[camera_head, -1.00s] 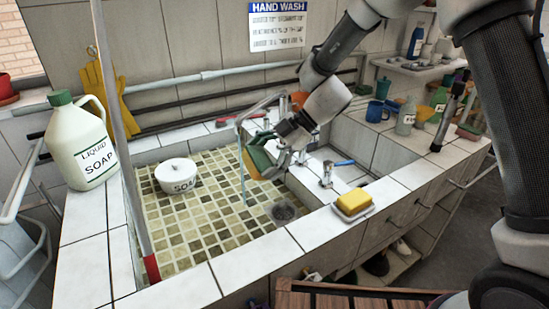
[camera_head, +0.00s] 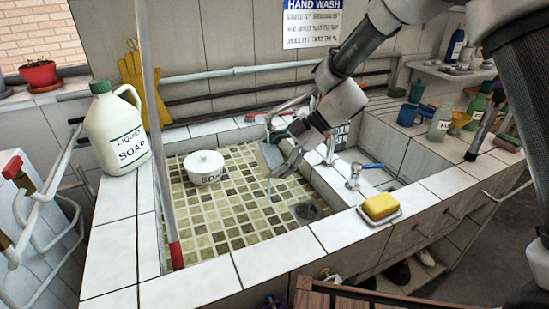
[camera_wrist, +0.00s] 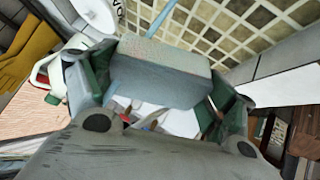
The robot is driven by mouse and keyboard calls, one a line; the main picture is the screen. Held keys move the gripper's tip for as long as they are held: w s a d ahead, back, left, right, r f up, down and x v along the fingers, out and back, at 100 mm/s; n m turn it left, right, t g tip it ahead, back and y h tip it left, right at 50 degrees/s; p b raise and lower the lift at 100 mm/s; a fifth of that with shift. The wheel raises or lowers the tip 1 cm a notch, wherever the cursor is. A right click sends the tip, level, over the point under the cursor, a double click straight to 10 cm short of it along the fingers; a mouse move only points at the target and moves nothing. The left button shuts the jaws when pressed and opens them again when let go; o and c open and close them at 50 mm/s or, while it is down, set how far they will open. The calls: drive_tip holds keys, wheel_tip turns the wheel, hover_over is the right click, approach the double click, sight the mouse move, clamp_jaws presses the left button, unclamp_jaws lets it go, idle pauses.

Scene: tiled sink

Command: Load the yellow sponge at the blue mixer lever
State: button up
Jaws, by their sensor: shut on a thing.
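The yellow sponge (camera_head: 381,206) lies on a small dish on the tiled front ledge of the sink, at the right in the head view. My gripper (camera_head: 279,160) is over the tiled basin, left of the tap and apart from the yellow sponge. It is shut on a grey-blue block (camera_wrist: 160,72), which lies across its fingers in the wrist view. I cannot tell exactly what this block is. The yellow sponge does not show in the wrist view.
A white soap bowl (camera_head: 206,168) stands in the basin, left of my gripper. A drain (camera_head: 307,211) is at the basin's front right. A liquid soap jug (camera_head: 115,135) stands on the left ledge. An upright pole (camera_head: 155,130) is nearby. The front ledge left of the sponge is clear.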

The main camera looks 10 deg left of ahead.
drive_tip(key=d, duration=0.8)
idle(0.4)
idle(1.1)
drive_tip(key=d+r, duration=0.4)
drive_tip(key=d, duration=0.1)
idle(0.4)
idle(0.4)
